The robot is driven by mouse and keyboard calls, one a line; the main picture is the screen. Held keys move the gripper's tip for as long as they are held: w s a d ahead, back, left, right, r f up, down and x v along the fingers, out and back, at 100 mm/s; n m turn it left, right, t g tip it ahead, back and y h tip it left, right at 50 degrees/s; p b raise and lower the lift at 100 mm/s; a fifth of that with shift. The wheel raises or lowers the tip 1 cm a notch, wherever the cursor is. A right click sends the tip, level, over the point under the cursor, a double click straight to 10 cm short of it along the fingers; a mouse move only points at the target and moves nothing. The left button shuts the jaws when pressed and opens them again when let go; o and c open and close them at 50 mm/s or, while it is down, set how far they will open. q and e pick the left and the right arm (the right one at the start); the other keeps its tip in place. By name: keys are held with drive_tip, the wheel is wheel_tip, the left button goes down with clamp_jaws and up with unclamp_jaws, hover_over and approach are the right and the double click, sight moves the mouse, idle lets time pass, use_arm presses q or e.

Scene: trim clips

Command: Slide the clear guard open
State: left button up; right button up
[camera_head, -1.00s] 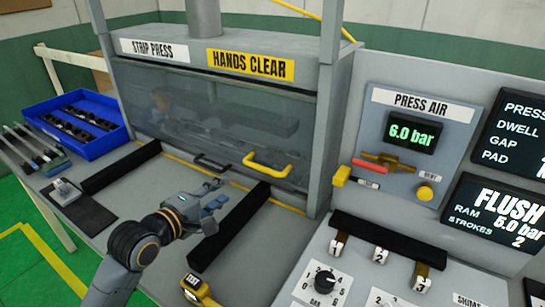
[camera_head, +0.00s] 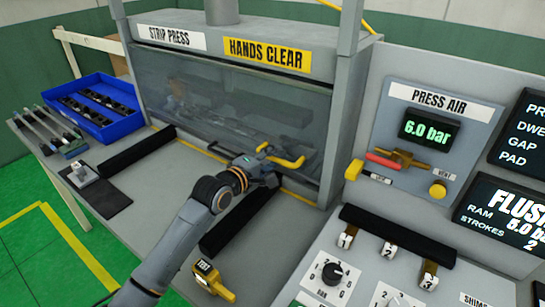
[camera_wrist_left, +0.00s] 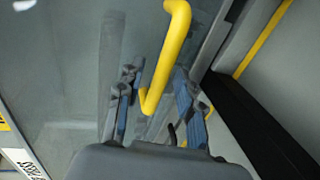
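The clear guard (camera_head: 215,105) is down across the front of the strip press, below the HANDS CLEAR sign. Its yellow handle (camera_head: 291,162) is at the lower right of the panel. My left gripper (camera_head: 270,164) is at this handle and partly hides it. In the left wrist view, the yellow handle (camera_wrist_left: 176,45) runs down between the two fingers of my left gripper (camera_wrist_left: 156,78). The fingers are apart, with a gap showing beside the handle, so they are around it but not closed on it. My right gripper is not in view.
A dark handle (camera_head: 218,152) is left of my gripper. Black bars (camera_head: 235,222) lie on the bench in front of the press. A blue tray (camera_head: 118,127) stands at the left. A control panel (camera_head: 345,235) with switches and a dial is at the right.

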use_arm(q)
drive_tip(key=shift+w+d, duration=0.2)
drive_tip(key=shift+w, duration=0.05)
clamp_jaws()
drive_tip(key=shift+f, duration=0.1)
